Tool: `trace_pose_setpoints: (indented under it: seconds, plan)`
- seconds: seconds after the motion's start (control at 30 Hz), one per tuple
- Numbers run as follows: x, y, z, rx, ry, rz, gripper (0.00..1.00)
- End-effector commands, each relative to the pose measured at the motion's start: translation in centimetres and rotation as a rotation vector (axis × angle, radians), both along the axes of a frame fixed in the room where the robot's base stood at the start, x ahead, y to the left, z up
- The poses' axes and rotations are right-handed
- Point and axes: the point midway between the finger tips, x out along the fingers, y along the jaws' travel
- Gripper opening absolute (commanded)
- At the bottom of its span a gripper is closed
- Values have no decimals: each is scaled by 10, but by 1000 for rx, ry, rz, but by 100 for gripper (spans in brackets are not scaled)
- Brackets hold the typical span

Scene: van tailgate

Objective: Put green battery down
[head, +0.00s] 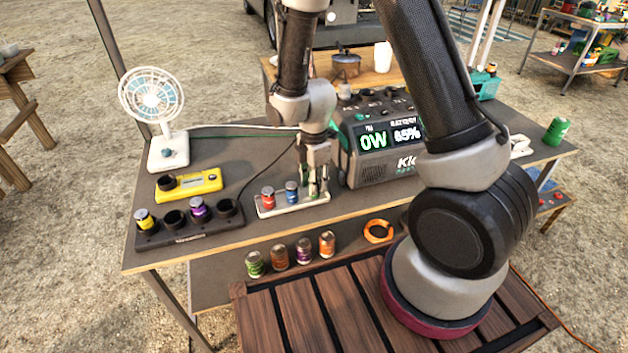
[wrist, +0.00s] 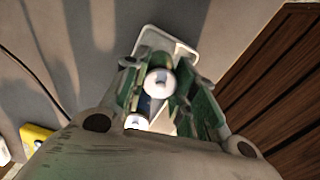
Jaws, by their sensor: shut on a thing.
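My gripper (head: 316,190) points down at the right end of a small white tray (head: 290,205) on the grey table. It is shut on the green battery, whose pale round top (wrist: 158,82) shows between the fingers in the wrist view; the fingers hide most of its body. I cannot tell whether its base touches the tray. A blue battery (head: 291,191) and a red battery (head: 267,197) stand upright on the tray, left of my gripper. The blue battery's top (wrist: 137,121) also shows in the wrist view, close beside the held one.
A black holder (head: 190,240) has a yellow battery (head: 145,220), a purple battery (head: 199,208) and two empty wells. A yellow charger (head: 205,184) and a white fan (head: 170,152) stand behind it. A power station (head: 370,170) stands close right of my gripper. Cans line the lower shelf.

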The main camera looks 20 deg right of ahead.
Motion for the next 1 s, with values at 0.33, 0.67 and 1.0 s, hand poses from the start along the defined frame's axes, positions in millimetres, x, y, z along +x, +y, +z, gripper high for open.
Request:
trace_pose_setpoints:
  seconds: [0.33, 0.67, 1.0]
  plan:
    - [0, 0, -2, 0, 0, 0, 49]
    - [1, 0, 17, 2, -4, 0, 49]
    - [1, 0, 92, 2, -5, 0, 49]
